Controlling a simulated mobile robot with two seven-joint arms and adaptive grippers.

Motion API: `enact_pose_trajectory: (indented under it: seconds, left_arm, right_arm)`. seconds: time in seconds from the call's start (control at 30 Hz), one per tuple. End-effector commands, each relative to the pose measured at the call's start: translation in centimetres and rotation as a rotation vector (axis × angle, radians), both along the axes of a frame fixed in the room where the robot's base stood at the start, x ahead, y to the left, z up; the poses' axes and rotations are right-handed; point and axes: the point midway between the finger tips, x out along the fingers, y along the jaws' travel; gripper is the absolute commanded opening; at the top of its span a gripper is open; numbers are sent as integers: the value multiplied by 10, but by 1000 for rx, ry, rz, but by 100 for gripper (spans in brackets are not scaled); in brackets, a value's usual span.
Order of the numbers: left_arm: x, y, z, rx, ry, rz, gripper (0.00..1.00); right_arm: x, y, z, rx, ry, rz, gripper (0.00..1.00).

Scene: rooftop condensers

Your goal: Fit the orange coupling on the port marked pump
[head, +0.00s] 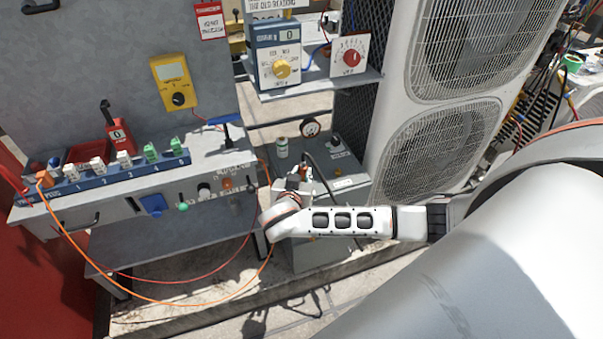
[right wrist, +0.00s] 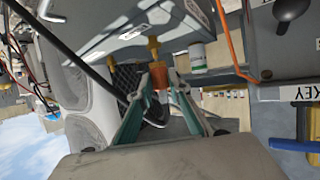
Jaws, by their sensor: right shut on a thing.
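The orange coupling (right wrist: 158,78) is between the fingertips of my right gripper (right wrist: 162,85) in the right wrist view, and the fingers are shut on it. Just beyond it is a brass fitting (right wrist: 153,46) on the grey unit; I cannot tell whether they touch. A second brass fitting (right wrist: 110,62) is to its left. The labels are too small to read, so I cannot tell which is marked pump. In the head view my right gripper (head: 297,184) is over the low grey unit (head: 345,180), its tips partly hidden. My left gripper is not in view.
A black hose (right wrist: 78,58) runs close to the fingers. A white-and-green bottle (head: 282,147) and a gauge (head: 311,126) are near. A workbench (head: 225,150) with a blue numbered rack (head: 100,178) is left; an orange cable (head: 130,292) loops below it. A condenser (head: 435,145) is right.

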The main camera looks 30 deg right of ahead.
Motion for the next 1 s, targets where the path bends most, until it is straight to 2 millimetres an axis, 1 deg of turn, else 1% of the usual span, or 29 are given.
enact_pose_trajectory:
  seconds: [0.8,1.0]
  left_arm:
    - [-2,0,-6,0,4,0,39]
    - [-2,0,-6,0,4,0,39]
  right_arm:
    - [0,0,-11,1,1,0,0]
    - [0,0,-11,0,0,0,0]
